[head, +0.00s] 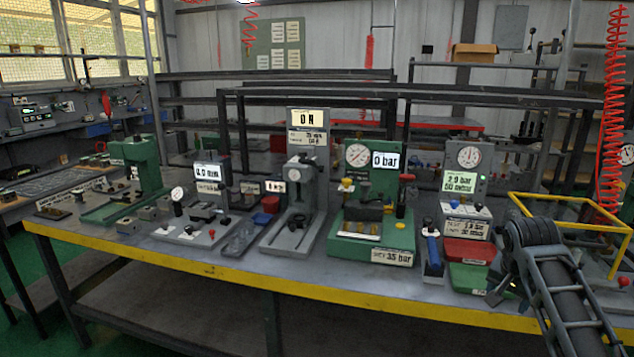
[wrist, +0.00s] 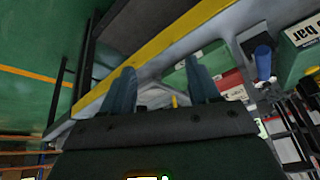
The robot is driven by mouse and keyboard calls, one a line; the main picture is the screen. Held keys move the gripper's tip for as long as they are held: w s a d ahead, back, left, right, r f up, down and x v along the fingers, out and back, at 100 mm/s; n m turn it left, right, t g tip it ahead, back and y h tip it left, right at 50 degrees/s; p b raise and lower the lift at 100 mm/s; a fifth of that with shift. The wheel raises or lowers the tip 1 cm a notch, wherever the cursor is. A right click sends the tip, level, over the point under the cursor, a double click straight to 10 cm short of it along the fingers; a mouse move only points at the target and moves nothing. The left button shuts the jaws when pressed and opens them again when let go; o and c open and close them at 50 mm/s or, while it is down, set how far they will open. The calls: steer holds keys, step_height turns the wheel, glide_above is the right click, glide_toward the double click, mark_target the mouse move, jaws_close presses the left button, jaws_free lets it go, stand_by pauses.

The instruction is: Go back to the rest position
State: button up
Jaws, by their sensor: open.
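My arm reaches in at the lower right of the head view, over the right end of the workbench (head: 160,254). My gripper (wrist: 160,88) shows in the wrist view with its two blue-grey fingers wide apart. Nothing is between the fingers, and the bench's yellow front edge (wrist: 180,45) shows beyond them. The green test stand (head: 375,247) with a gauge and a "0 bar" display stands left of my arm.
A red tray (head: 468,251) and a green tray (head: 467,278) lie close to my arm's left. A blue-handled tool (head: 432,248) stands beside them. A yellow frame (head: 575,225) rises behind my arm. A coiled red hose (head: 612,110) hangs at the right. Green floor (wrist: 35,60) is clear before the bench.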

steer(key=s+a+f+n+t+y, duration=0.2)
steer(key=s+a+f+n+t, duration=0.1)
steer(key=s+a+f, duration=1.05)
steer(key=s+a+f+n+t, duration=0.1)
steer(key=s+a+f, duration=0.15)
steer(key=s, duration=0.35)
steer(key=s+a+f+t, duration=0.2)
steer(key=s+a, duration=0.1)
steer(key=s, duration=0.3)
steer(key=s+a+r+n+t, duration=0.1)
steer(key=s+r, duration=0.3)
steer(key=s, duration=0.5)
steer(key=s+a+r+n+t, duration=0.15)
steer(key=s+r, duration=0.25)
steer(key=s, duration=0.6)
steer(key=s+r+n+t, duration=0.1)
steer(key=s+r, duration=0.4)
steer(key=r, duration=0.2)
steer(key=s+d+r+n+t+y, duration=0.1)
steer(key=s+r+n, duration=0.1)
steer(key=s+r, duration=0.3)
step_height(320, 180, up, 3)
steer(key=shift+s+r, duration=0.1)
steer(key=shift+s, duration=0.1)
steer(key=shift+c, duration=0.2)
